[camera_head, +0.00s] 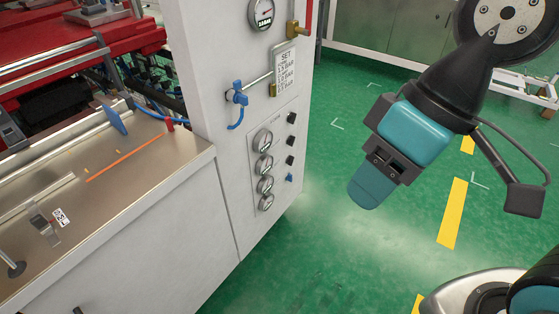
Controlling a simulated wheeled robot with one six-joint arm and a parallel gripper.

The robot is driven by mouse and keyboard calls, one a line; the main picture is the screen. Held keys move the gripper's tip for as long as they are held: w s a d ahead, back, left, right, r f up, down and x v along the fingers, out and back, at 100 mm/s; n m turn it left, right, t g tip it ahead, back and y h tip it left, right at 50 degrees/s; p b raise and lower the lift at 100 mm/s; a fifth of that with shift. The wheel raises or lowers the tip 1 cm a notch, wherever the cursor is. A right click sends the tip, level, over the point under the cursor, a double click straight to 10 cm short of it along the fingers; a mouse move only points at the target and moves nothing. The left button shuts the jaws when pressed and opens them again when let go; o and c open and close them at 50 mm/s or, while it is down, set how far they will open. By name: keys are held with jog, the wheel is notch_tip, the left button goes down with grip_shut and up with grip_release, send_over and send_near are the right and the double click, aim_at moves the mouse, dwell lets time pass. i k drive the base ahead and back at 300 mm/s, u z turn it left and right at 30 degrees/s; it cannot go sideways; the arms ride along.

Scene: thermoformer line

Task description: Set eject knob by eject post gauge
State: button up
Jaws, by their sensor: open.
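A white cabinet (215,165) carries a column of several small round gauges, with the top one (263,140) and the bottom one (266,202) in clear view. To their right is a column of small knobs: black ones, including the top knob (292,117), and a blue one (289,178) at the bottom. The lettering is too small to tell which is the eject gauge or eject knob. A sign (284,70) headed "SET" hangs above with several lines in bar. My gripper (368,190) is open and empty, in the air right of the knobs and apart from them.
A larger gauge (261,13) sits at the cabinet top. A blue-handled valve (237,93) sticks out left of the sign. A metal bench (110,185) with an orange strip (124,157) lies left. Green floor (340,245) with yellow marks is clear right of the cabinet.

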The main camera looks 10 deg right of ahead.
aim_at(290, 160)
jog(key=k, duration=1)
jog(key=z, duration=0.65)
jog(key=i, duration=1.45)
jog(key=u, duration=0.95)
